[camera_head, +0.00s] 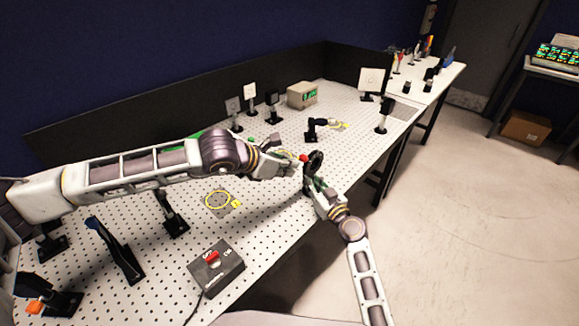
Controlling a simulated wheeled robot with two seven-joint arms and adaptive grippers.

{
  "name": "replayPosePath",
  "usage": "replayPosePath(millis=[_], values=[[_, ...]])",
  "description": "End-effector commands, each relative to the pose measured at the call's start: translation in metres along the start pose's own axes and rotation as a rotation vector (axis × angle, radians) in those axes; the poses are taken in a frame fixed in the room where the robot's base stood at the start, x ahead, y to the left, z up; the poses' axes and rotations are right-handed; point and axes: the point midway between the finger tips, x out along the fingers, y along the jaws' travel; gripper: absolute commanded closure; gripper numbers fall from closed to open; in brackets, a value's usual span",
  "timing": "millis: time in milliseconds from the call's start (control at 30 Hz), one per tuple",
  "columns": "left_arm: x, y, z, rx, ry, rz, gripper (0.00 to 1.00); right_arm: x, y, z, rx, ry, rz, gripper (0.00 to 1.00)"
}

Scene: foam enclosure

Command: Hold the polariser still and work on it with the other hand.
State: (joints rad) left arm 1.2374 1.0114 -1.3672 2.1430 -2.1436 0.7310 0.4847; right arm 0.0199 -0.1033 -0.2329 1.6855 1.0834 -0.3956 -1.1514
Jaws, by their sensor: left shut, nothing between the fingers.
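The polariser appears to be the dark round mount (316,159) near the right edge of the perforated table. A small red part (304,158) shows at its left side. My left gripper (290,163) reaches in from the left, shut and empty, with its tips close to the red part; I cannot tell whether they touch it. My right gripper (313,184) comes up from the lower right and is just below the round mount. Its fingers are dark and small here, so I cannot tell whether they grip the mount. The mount's lower part is hidden.
Several posts stand at left and back, near a beige meter (302,95). The table's right edge is close to my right arm.

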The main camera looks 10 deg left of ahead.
Motion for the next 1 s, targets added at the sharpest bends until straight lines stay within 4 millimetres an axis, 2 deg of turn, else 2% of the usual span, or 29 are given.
replayPosePath(millis=[633, 1000], values=[[0.0021, 0.0001, 0.0028, -0.001, 0.007, 0.0, 1.0, 0.0, 0.0001, -0.0003, 0.0, 0.001, 0.0, 1.0], [0.0035, 0.0033, 0.0068, -0.016, 0.073, 0.001, 1.0, 0.0, 0.0001, -0.0004, 0.0, 0.001, 0.0, 1.0]])
